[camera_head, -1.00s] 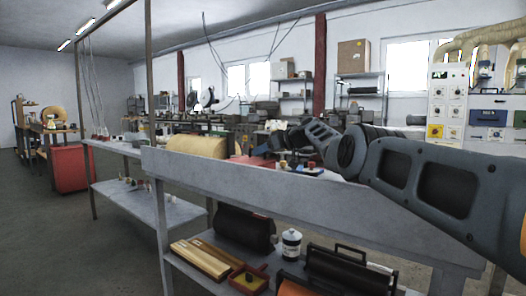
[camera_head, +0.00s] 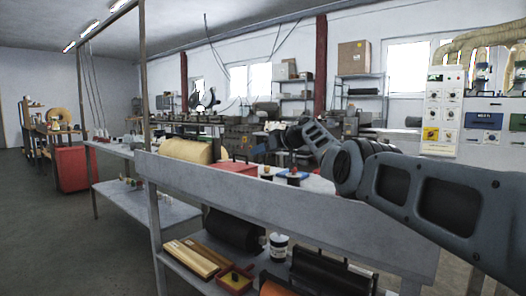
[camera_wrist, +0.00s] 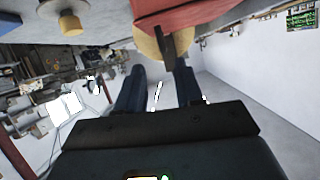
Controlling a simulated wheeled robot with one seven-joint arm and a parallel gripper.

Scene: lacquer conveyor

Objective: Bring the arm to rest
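My arm reaches from the right edge across the bench in the head view. My gripper (camera_head: 262,149) is small and partly hidden there, above the bench top near a red box (camera_head: 233,167). In the wrist view my gripper (camera_wrist: 160,76) has its two dark fingers spread apart, with nothing seen held between them. The red box (camera_wrist: 172,10) and a dark upright piece (camera_wrist: 175,45) show beyond the fingertips; whether they touch cannot be told.
A grey bench panel (camera_head: 280,190) stands in front of the bench top. A tan roll (camera_head: 188,150) lies left of the red box. A white jar (camera_head: 279,247) stands on the lower shelf. The floor at left (camera_head: 60,235) is clear.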

